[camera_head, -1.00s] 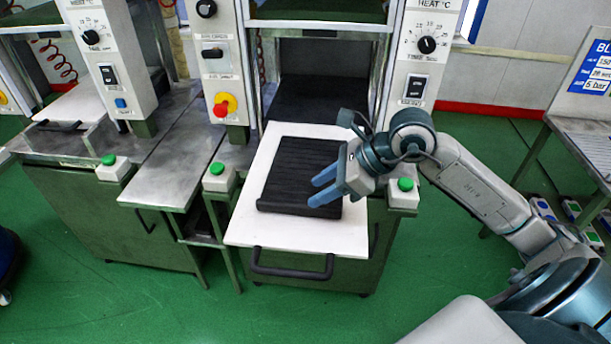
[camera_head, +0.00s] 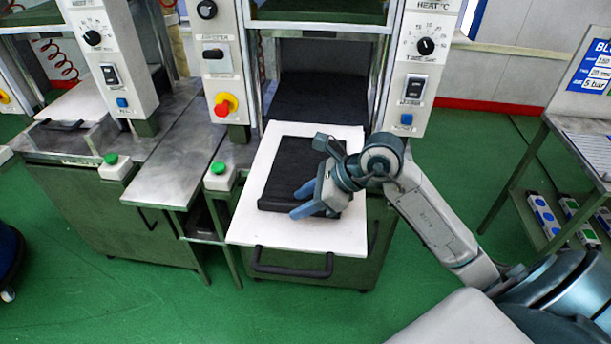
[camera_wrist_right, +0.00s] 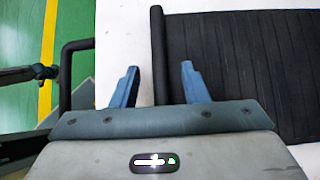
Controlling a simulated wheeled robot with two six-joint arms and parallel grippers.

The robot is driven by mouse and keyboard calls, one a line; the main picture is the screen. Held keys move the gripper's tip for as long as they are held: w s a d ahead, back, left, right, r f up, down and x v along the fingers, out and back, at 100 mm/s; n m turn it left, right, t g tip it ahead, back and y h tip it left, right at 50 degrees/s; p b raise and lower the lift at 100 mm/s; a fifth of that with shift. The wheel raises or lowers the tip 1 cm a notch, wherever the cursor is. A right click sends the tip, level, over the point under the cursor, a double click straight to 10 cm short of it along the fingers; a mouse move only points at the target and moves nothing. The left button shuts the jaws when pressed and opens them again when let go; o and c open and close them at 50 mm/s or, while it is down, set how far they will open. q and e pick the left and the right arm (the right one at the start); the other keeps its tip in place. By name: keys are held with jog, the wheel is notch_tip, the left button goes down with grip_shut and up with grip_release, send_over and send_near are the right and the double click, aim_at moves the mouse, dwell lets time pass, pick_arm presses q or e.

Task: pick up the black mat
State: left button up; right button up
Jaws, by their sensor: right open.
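The black mat (camera_head: 283,172) lies on the white pulled-out tray (camera_head: 245,231) of the middle press. In the right wrist view the mat (camera_wrist_right: 245,60) shows ribs and a raised rolled edge along its near side. My right gripper (camera_head: 297,203) is open over the mat's front right part, with blue fingers pointing left. In the right wrist view the two fingertips (camera_wrist_right: 158,68) sit on either side of the rolled edge, one over the white tray and one over the mat. I cannot tell whether they touch the mat.
A black handle (camera_head: 292,270) sticks out from the tray's front. The press opening stands behind the tray, between control panels (camera_head: 413,65). A green button (camera_head: 218,168) and a metal side table (camera_head: 172,190) are at left. A rack (camera_head: 575,150) stands at right.

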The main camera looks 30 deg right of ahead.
jog(key=shift+c, duration=0.2)
grip_shut()
